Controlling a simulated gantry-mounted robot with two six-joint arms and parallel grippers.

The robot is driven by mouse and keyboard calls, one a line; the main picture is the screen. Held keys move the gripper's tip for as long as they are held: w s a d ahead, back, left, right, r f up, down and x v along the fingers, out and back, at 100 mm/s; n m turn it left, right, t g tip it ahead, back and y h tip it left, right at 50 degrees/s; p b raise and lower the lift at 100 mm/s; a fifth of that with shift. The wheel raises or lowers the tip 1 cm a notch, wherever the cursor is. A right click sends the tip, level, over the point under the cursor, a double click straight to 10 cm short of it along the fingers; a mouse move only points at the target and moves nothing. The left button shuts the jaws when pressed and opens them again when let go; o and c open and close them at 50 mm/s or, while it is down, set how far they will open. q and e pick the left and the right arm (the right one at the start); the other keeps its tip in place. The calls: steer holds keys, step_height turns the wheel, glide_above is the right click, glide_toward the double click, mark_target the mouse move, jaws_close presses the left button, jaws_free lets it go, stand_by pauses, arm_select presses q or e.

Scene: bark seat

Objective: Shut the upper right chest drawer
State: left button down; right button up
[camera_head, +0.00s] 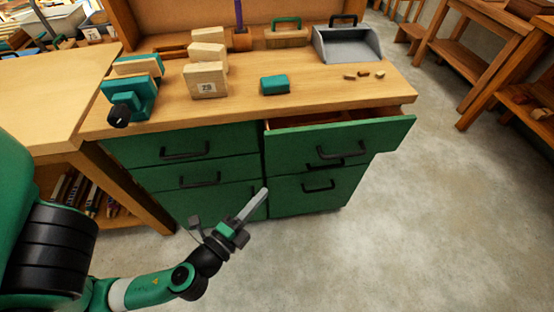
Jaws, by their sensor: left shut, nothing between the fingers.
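The upper right chest drawer (365,139) is pulled out from the green chest, with its open top showing under the worktop's edge. Its dark handle (341,152) is on the green front. My left gripper (262,194) is low in front of the chest, left of and below the open drawer, apart from its front. The left gripper is shut and empty, pointing up and to the right. My right gripper is not in view.
The other chest drawers, such as the upper left one (182,147), are shut. The wooden worktop (330,97) holds blocks, a teal vise (130,99), a teal block (274,85) and a grey dustpan (347,45). The concrete floor (440,220) at right is clear.

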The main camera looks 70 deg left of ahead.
arm_select(q)
steer(key=p, duration=0.1)
glide_toward(287, 150)
steer(key=w+d, duration=0.1)
steer(key=w, duration=0.2)
steer(key=w+a+p, duration=0.2)
steer(key=a, duration=0.1)
steer(key=shift+a+r, duration=0.1)
steer(key=shift+a, duration=0.05)
steer(key=shift+a+f, duration=0.25)
steer(key=shift+a, duration=0.2)
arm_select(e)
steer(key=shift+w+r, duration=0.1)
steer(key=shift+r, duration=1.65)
arm_select(q)
steer(key=shift+p, duration=0.3)
